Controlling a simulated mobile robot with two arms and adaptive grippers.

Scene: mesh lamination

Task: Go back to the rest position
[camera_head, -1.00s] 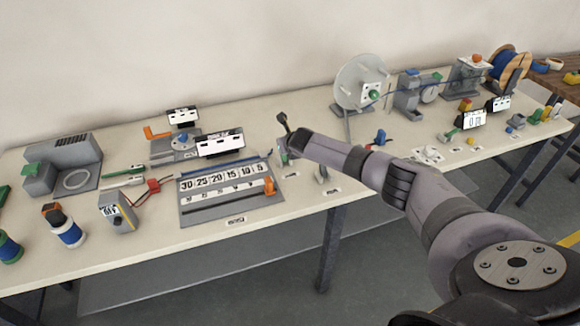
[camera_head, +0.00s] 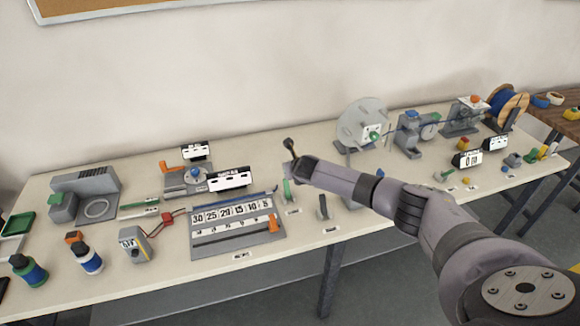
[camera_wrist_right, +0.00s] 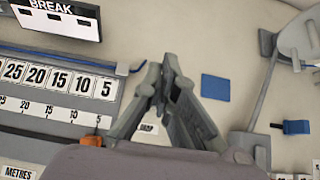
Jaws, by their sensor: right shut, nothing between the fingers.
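My right arm (camera_head: 410,210) reaches in from the right over the table. My right gripper (camera_head: 290,152) is at its far end, above the table just right of the numbered measuring board (camera_head: 205,247). In the right wrist view my right gripper (camera_wrist_right: 163,75) has its two fingertips together, with nothing held between them. The board's numbers and an orange piece (camera_wrist_right: 92,141) lie left of the fingers there. A blue pad (camera_wrist_right: 215,88) lies to their right. My left gripper is in neither view.
The long table (camera_head: 140,290) carries a grey machine (camera_head: 85,190), a BREAK sign (camera_head: 229,178), a grey disc stand (camera_head: 360,125) and a blue cable spool (camera_head: 508,102). Several small bottles stand at the left front. A pinboard (camera_head: 90,8) hangs on the wall.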

